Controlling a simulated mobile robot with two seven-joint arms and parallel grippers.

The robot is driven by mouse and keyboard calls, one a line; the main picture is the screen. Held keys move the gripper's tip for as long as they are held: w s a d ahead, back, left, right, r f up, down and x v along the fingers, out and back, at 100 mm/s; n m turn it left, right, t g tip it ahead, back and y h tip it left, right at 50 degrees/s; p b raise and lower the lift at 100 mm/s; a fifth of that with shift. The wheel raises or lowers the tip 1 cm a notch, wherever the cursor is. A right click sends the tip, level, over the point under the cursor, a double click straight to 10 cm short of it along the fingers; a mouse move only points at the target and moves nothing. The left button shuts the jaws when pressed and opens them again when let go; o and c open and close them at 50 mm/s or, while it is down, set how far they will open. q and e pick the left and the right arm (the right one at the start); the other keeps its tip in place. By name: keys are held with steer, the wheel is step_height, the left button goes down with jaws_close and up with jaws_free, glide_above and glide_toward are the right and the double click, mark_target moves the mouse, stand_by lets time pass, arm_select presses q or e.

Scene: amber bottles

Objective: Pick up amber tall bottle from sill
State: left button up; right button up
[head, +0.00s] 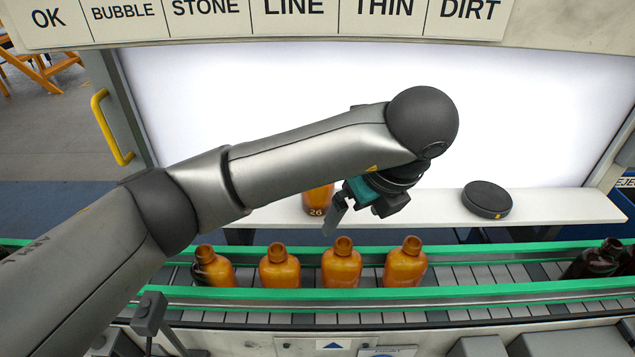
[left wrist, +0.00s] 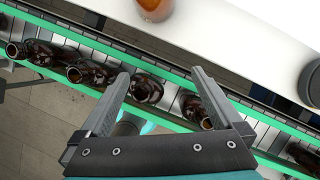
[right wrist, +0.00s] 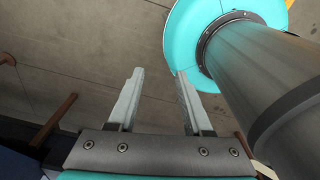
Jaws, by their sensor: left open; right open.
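The amber tall bottle (head: 317,199) stands on the white sill (head: 547,206), mostly hidden behind my left arm, with a number 26 on its lower part. In the left wrist view an amber bottle (left wrist: 156,9) on the sill is cut off by the top edge. My left gripper (head: 333,219) is open and empty, just right of and in front of the bottle, not touching it as far as I can see. It also shows open in the left wrist view (left wrist: 160,82). My right gripper (right wrist: 157,75) is open and empty, over grey floor.
Several amber bottles (head: 341,266) stand on the conveyor between green rails (head: 480,294), below the sill. Darker bottles (head: 592,262) are at its right end. A round black disc (head: 487,199) lies on the sill. A bright panel (head: 240,90) stands behind.

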arm_select(q)
steer(key=w+a, duration=0.1)
steer(key=w, duration=0.2)
steer(key=w+a, duration=0.3)
steer(key=w, duration=0.2)
steer(key=shift+w+a+p, duration=0.3)
steer(key=shift+w+a, duration=0.05)
steer(key=x, duration=0.5)
steer(key=shift+w+a, duration=0.1)
steer(key=shift+w, duration=0.15)
steer(key=c, duration=1.4)
